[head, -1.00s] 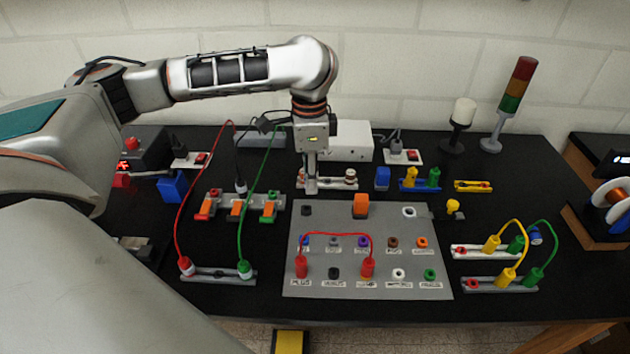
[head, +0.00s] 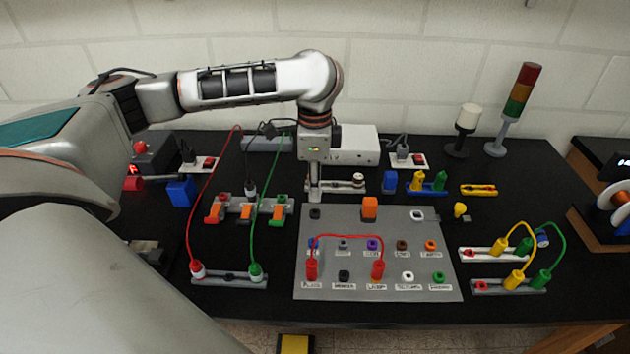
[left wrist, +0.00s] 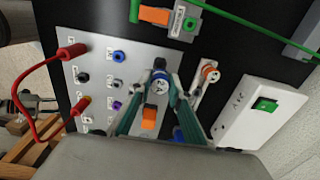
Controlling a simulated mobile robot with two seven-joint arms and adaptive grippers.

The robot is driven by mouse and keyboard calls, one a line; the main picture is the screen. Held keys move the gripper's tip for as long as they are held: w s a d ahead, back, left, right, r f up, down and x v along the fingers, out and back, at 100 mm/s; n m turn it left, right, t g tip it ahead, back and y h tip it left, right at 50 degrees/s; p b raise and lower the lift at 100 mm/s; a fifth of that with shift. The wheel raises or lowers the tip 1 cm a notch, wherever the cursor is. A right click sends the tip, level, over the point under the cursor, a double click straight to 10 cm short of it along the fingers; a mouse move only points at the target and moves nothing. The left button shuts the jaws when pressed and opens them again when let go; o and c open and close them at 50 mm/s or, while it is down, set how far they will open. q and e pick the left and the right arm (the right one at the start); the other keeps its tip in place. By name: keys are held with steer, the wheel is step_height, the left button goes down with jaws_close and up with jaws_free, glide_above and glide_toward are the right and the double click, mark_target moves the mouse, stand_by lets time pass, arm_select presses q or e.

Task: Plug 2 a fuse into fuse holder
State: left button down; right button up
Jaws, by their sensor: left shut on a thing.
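My left gripper (head: 314,192) points down just behind the grey panel, in front of the fuse holder's left part. The held fuse's lower end is hidden. My right gripper is not in view.
The grey panel (head: 430,286) carries several sockets, an orange block (head: 369,208) and a red cable (head: 345,236). A white box (head: 358,144) stands behind the holder. Blue, yellow and green parts lie right of it. Cables (head: 208,190) arch at the left.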

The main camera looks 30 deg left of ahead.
arm_select(q)
steer(key=shift+f, duration=2.2)
steer(key=shift+f, duration=0.55)
stand_by(0.5)
steer(key=c, duration=1.8)
jaws_free()
steer(key=shift+o, duration=0.2)
step_height(320, 180, up, 12)
steer(key=shift+r, duration=0.1)
